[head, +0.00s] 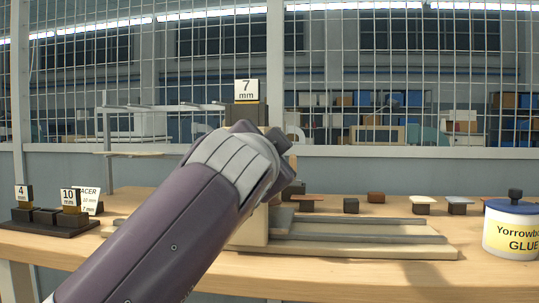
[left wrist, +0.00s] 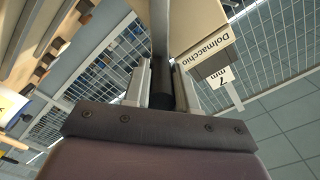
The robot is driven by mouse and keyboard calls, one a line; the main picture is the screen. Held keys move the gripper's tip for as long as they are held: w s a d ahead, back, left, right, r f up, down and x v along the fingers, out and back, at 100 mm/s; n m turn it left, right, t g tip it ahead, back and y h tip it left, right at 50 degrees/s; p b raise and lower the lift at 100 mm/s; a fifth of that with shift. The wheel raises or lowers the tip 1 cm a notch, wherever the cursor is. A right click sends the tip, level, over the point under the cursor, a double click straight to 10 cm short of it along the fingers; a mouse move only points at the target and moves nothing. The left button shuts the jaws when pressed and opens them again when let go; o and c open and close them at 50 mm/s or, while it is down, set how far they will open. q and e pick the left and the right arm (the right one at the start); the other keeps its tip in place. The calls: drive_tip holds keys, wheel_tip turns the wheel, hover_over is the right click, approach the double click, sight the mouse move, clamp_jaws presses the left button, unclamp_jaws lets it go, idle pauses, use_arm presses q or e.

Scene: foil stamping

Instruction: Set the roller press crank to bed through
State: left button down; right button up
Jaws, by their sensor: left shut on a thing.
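The roller press stands on the wooden bench behind my left arm; its pale base and grey bed rails (head: 350,228) show in the head view. A "7 mm" tag stands on the dark block (head: 246,115) on top. My arm hides most of the press body and the crank in that view. In the left wrist view, the cream press body (left wrist: 190,25) carries the name "Dolmacchio". The crank's grey arm (left wrist: 159,28) leads to a dark handle (left wrist: 162,88). My left gripper (left wrist: 162,78) is shut on this handle. My right gripper is not in view.
A dark rack (head: 45,225) with 4 mm and 10 mm blocks stands at the left. A grey stand (head: 108,150) is behind it. A glue tub (head: 512,228) is at the right. Several small blocks (head: 351,205) line the back. A wire mesh wall rises behind.

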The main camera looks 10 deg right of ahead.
use_arm(q)
drive_tip(key=shift+f, duration=0.1)
drive_tip(key=c, duration=0.9)
unclamp_jaws()
drive_tip(key=shift+w, duration=0.15)
drive_tip(key=b+v, duration=0.2)
drive_tip(key=v, duration=1.1)
drive_tip(key=shift+b, duration=0.3)
